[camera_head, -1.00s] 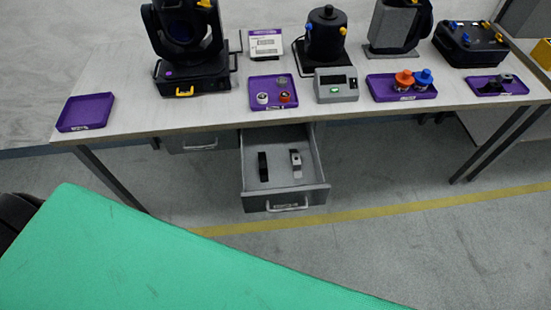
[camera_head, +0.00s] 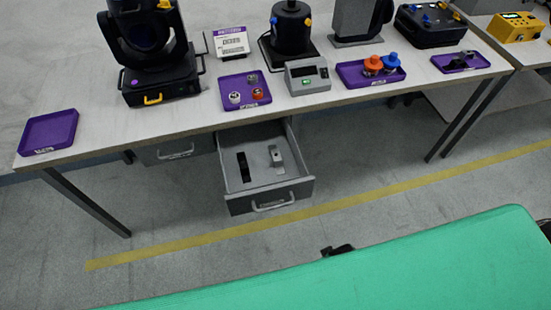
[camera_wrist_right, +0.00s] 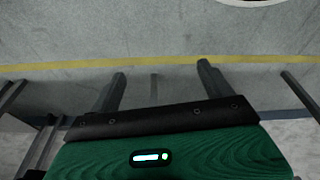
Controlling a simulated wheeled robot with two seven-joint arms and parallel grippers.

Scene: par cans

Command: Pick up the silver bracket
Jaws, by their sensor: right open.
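The silver bracket (camera_head: 277,158) lies in the open grey drawer (camera_head: 269,197) under the table, right of a black bracket (camera_head: 243,167). The two stand apart. In the right wrist view my right gripper (camera_wrist_right: 161,69) is open, with its two dark fingers spread and nothing between them. My left gripper is not in view.
The table (camera_head: 205,116) above the drawer bears an empty purple tray (camera_head: 48,131), a purple tray with small parts (camera_head: 245,88), a grey device (camera_head: 307,76) and black lamp housings. A green surface (camera_head: 430,262) fills the lower right.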

